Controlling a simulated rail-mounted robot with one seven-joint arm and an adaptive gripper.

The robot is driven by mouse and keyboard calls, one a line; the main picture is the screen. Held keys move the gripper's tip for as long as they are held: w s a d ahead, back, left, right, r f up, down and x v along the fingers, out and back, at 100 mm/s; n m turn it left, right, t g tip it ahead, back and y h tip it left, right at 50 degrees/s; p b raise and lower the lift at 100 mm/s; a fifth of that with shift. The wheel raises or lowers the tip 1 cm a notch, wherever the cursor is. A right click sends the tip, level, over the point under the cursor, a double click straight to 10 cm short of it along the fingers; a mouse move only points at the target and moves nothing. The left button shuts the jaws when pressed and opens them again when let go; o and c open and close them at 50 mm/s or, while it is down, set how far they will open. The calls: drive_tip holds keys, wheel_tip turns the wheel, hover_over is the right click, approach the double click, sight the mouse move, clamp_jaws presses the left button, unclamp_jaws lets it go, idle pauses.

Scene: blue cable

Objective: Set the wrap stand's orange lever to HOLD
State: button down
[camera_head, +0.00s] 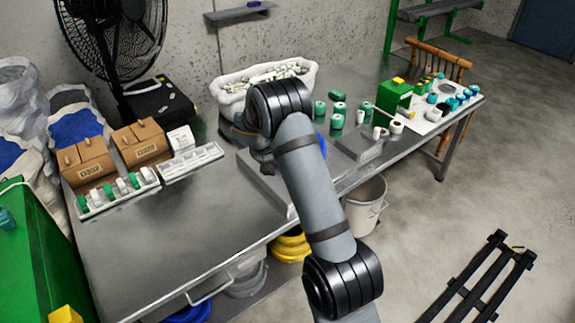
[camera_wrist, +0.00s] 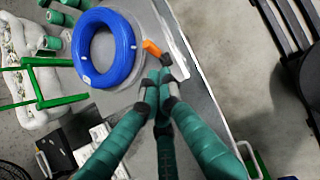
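The orange lever (camera_wrist: 152,47) shows in the wrist view, close to the right edge of the blue cable coil (camera_wrist: 103,47). The coil is a round ring lying on the grey metal surface. My gripper (camera_wrist: 161,82) has teal fingers with dark joints, and its tips come together just below the lever. The tips look shut and apart from the lever's orange part; contact at its dark base is unclear. In the head view my arm hides the gripper and lever, and only a sliver of the blue coil (camera_head: 321,141) shows. I cannot read any lever marking.
The metal table (camera_head: 170,235) has bare room at the front left. A white bin (camera_head: 232,92) stands behind my arm. Cardboard boxes (camera_head: 88,162) and white trays stand at the left. A green box (camera_head: 394,96) and several spools stand at the right. A bucket (camera_head: 366,207) is below.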

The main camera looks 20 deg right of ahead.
drive_tip(key=shift+v, duration=1)
drive_tip(key=shift+d, duration=0.1)
